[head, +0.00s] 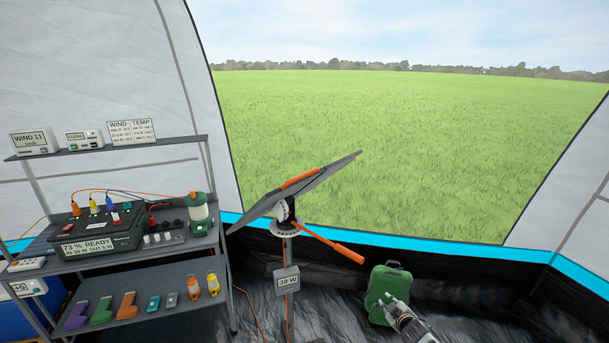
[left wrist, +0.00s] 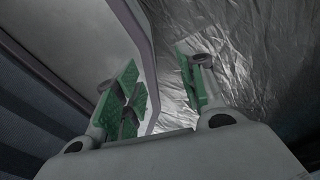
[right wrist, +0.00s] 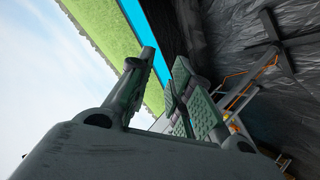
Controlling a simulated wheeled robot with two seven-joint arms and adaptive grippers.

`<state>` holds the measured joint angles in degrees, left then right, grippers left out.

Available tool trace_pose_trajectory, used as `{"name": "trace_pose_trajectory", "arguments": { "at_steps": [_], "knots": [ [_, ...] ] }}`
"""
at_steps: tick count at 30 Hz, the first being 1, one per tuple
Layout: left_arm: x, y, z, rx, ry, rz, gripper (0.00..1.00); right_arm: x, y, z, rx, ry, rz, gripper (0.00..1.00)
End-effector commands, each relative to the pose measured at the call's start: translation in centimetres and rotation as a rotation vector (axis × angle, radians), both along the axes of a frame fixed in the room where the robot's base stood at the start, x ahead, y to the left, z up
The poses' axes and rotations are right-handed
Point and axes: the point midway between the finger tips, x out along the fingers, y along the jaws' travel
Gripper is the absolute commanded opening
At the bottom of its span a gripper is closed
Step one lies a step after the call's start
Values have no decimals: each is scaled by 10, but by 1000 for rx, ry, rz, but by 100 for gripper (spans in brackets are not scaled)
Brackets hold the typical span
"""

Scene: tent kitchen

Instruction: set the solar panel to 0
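The solar panel (head: 330,178) is a dark tilted plate on a post in the middle of the head view. Its right edge is higher than its left. A white round dial (head: 285,227) sits under it, its marks too small to read. An orange handle (head: 335,245) sticks out down to the right. My left gripper (left wrist: 157,60) is open and empty, outside the head view.
A shelf rack (head: 150,254) on the left carries a power station (head: 100,235) reading 73 % READY, a green lantern (head: 198,214) and small tools. A green case (head: 390,280) stands on the dark floor behind my right gripper. The tent opening shows grass.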

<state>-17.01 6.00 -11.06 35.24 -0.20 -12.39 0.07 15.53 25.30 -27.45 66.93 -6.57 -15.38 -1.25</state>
Motion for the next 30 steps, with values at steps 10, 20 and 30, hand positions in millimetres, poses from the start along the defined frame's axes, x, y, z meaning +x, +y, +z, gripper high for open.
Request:
{"name": "trace_pose_trajectory", "arguments": {
  "at_steps": [10,20,30],
  "knots": [
    [12,1,7,1,-16,0,40,74,61,219,-164,-309,186,21],
    [10,-3,8,-3,-13,0,40,53,137,338,-324,-501,325,21],
    [3,-5,8,-6,-4,-1,40,-13,217,429,-483,-687,440,21]
  ]
}}
